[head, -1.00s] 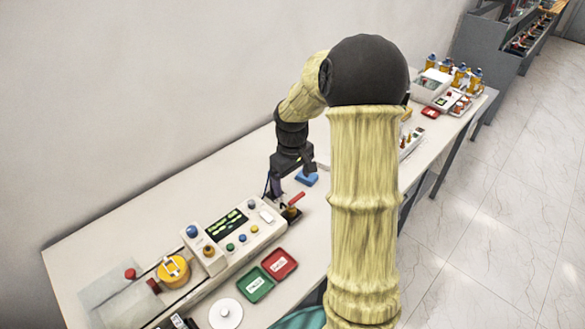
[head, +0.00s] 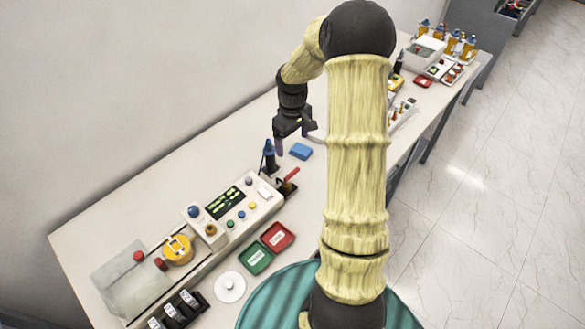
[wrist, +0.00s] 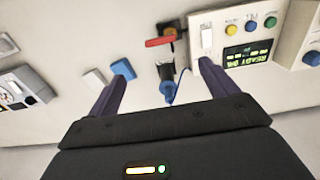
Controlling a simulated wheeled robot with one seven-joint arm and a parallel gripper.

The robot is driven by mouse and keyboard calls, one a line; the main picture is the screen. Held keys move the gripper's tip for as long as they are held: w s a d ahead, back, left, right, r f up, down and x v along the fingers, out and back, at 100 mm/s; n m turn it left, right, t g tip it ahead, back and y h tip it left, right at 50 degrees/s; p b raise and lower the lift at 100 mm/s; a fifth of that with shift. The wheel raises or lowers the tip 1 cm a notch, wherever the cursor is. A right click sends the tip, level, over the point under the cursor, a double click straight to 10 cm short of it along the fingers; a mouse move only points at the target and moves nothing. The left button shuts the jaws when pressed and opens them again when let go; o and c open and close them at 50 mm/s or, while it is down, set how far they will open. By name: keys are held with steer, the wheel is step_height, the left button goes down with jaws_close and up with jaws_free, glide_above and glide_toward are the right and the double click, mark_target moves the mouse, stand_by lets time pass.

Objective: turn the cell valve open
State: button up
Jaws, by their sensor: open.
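A small valve with a red lever handle (head: 292,174) sits on a dark base (head: 286,188) at the right end of the test console. In the wrist view the red handle (wrist: 160,41) points left from its brass-coloured body. Beside it a dark bushing with a blue top (head: 269,155) stands upright; its blue tip (wrist: 168,90) shows between my fingers in the wrist view. My gripper (head: 294,142) is open and empty, above the table behind the valve. Its two fingers (wrist: 160,72) are spread wide, and neither visibly touches the bushing or the handle.
The console (head: 237,213) with a lit display and buttons lies left of the valve. A blue block (head: 301,151) lies right of the bushing. Red (head: 278,237) and green (head: 255,258) trays and a white disc (head: 229,287) lie in front. The table's back strip is clear.

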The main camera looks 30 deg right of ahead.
mark_target(292, 173)
step_height(292, 173, down, 14)
steer(key=p, duration=0.4)
steer(key=shift+w+f, duration=0.1)
steer(key=c, duration=1)
